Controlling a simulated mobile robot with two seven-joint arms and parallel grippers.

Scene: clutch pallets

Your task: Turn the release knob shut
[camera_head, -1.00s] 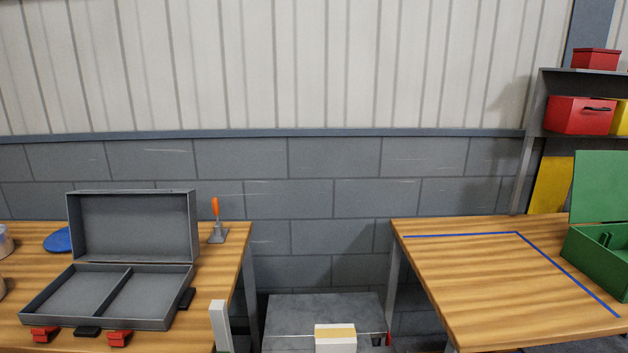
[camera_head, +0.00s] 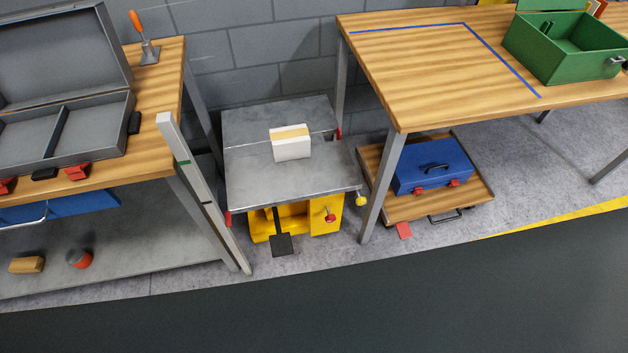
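A low lift table with a grey steel top (camera_head: 250,185) and a yellow base (camera_head: 292,217) stands on the floor between two wooden workbenches. A red knob (camera_head: 330,215) is on the front of the yellow base. A yellow knob (camera_head: 361,200) sticks out at the table's right front corner. I cannot tell which one is the release knob, or how far either is turned. A black pedal (camera_head: 283,245) is at the front. A white block with a tan band (camera_head: 291,143) sits on the steel top, with a thin line across it. Neither of my grippers shows.
A grey post with a green mark (camera_head: 200,183) stands left of the lift table. The right workbench (camera_head: 430,60) holds an open green box (camera_head: 560,45). Below it, a blue toolbox (camera_head: 430,168) sits on a wooden tray (camera_head: 400,210). The dark floor in front is clear.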

